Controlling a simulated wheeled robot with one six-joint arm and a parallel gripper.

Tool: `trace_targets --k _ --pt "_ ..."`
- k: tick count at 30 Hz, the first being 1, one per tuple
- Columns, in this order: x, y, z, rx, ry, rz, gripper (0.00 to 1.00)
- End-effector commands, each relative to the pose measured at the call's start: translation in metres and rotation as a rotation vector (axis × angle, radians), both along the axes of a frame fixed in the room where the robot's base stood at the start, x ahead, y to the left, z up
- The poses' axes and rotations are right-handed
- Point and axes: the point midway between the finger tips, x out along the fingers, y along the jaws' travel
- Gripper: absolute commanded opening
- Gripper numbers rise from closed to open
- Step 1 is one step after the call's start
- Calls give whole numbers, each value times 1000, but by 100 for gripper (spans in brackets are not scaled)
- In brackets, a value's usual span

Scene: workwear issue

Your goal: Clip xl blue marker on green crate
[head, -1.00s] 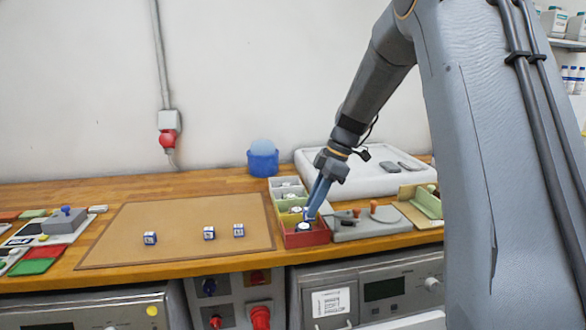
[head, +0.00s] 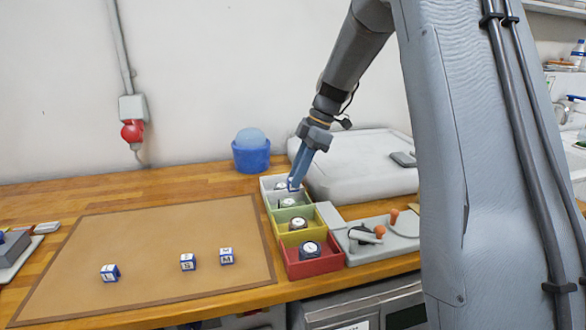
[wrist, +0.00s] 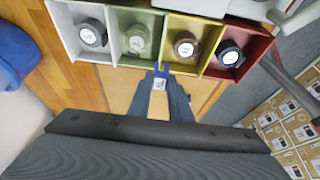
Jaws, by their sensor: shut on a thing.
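My gripper (head: 292,184) is shut on a small blue marker with a white lettered face (wrist: 159,84). Its lettering is too small to read surely. In the wrist view the marker's blue top is at the edge of the green crate (wrist: 157,61), close to the yellow crate's corner; I cannot tell if it touches. In the head view the green crate (head: 271,202) is second from the back in a row of crates, and my gripper hangs over the back part of that row.
The white crate (wrist: 66,37), yellow crate (head: 286,243) and red crate (head: 318,268) complete the row; each crate holds a labelled roll. Blue-white markers (head: 110,273), (head: 188,262) and (head: 227,256) stand on the brown mat (head: 140,235). A blue tub (head: 251,155) is behind.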

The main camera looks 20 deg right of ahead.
Motion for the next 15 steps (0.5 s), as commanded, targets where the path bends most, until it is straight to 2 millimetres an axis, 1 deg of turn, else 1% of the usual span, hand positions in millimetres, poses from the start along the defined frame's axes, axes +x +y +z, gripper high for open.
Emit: trace_targets --k 8,15 --pt "0 2 -7 0 0 2 0" --pt "0 1 -24 0 1 2 0"
